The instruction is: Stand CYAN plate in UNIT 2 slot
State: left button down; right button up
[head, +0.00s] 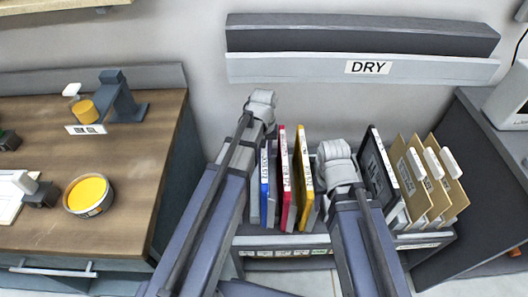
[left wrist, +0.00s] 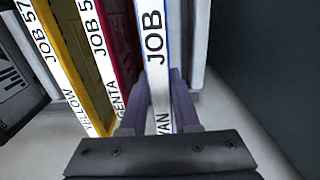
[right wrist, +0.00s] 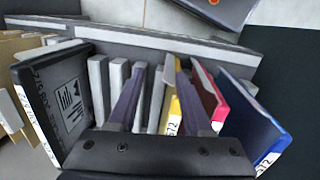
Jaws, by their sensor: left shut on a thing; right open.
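The cyan plate stands upright in the plate rack, showing a blue face in the head view (head: 265,180) and a white spine reading "JOB" and "YAN" in the left wrist view (left wrist: 155,60). My left gripper (left wrist: 163,112) is shut on this plate. In the head view my left arm hides its own fingers. My right gripper (right wrist: 160,105) is open over grey dividers (right wrist: 118,80), beside the yellow plate (right wrist: 174,112). The magenta plate (head: 286,175) and yellow plate (head: 304,170) stand right of the cyan one. I cannot read any UNIT 2 label.
A shelf marked DRY (head: 370,67) hangs above. A wooden bench (head: 130,190) at left holds a yellow ink tin (head: 88,194) and a dark stand (head: 122,100). Its middle is clear.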

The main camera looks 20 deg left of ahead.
pick_arm(q)
jog(key=shift+f+b, duration=1.8)
jog(key=shift+f, duration=0.35)
jog(key=shift+f+b, duration=0.3)
jog(key=c, duration=0.6)
grip_release()
jog(key=shift+o, duration=0.2)
jog(key=shift+r, duration=0.1)
notch_tip(320, 180, up, 8)
jog(key=p, duration=0.7)
jog(key=shift+f+p, duration=0.2)
jog(key=shift+p, duration=0.2)
notch_tip(320, 180, up, 5)
jog(key=p, duration=0.5)
jog(key=shift+r, duration=0.1)
